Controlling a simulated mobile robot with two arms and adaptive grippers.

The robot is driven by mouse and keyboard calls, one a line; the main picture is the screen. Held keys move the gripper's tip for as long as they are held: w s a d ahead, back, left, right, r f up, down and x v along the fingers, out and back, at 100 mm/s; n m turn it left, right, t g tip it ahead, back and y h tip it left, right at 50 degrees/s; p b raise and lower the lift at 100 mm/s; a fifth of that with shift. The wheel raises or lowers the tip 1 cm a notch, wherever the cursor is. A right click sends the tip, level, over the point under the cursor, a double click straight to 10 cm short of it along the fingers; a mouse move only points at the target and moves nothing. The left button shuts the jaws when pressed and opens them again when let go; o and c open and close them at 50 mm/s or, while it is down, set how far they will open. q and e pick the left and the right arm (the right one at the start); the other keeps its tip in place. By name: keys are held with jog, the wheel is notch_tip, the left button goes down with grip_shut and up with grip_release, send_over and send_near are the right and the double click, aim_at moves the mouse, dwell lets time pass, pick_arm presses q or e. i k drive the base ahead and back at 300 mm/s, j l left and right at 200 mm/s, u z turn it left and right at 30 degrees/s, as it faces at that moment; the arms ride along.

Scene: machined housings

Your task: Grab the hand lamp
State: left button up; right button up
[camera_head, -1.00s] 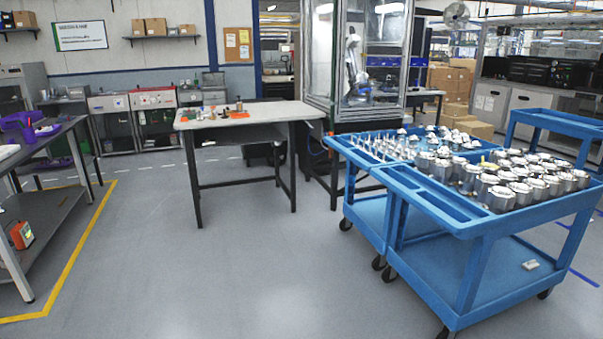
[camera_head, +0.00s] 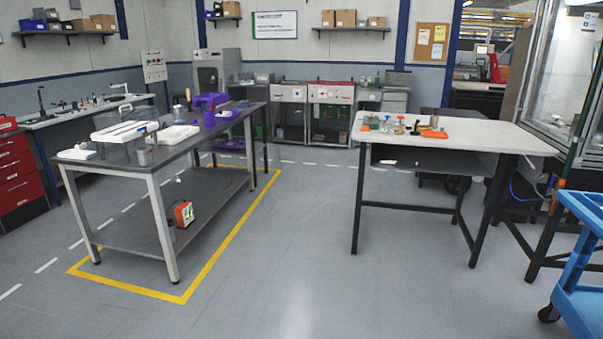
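An orange boxy object (camera_head: 184,214), which looks like the hand lamp, stands on the lower shelf (camera_head: 150,232) of the dark metal table at the left. It is near the shelf's right side, and is too small to make out in detail. Neither of my grippers is in view, and nothing is seen holding the object.
The dark table (camera_head: 205,128) carries white blocks and purple parts, inside a yellow floor line (camera_head: 228,247). A white-topped table (camera_head: 470,130) with small items stands right. A blue cart (camera_head: 580,300) is at the right edge. The grey floor (camera_head: 300,270) between them is clear.

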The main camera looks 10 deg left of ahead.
aim_at(189, 100)
jog(key=i+z, duration=0.1)
jog(key=i, duration=1.6)
jog(key=i+j+u, duration=0.1)
jog(key=i+u, duration=0.2)
jog(key=i, duration=0.25)
jog(key=i+u, duration=0.3)
jog(key=i, duration=0.3)
jog(key=i+l+u, duration=0.3)
jog(key=i, duration=0.25)
jog(key=i+u, duration=0.5)
jog(key=i, duration=1.7)
jog(key=i+l+u, duration=0.1)
jog(key=i, duration=1.25)
jog(key=i+l, duration=0.1)
jog(key=l, duration=0.35)
jog(key=i+l, duration=0.1)
jog(key=l, duration=0.35)
jog(key=i+l, duration=0.1)
jog(key=l, duration=0.85)
jog(key=i+l, duration=0.15)
jog(key=l, duration=0.3)
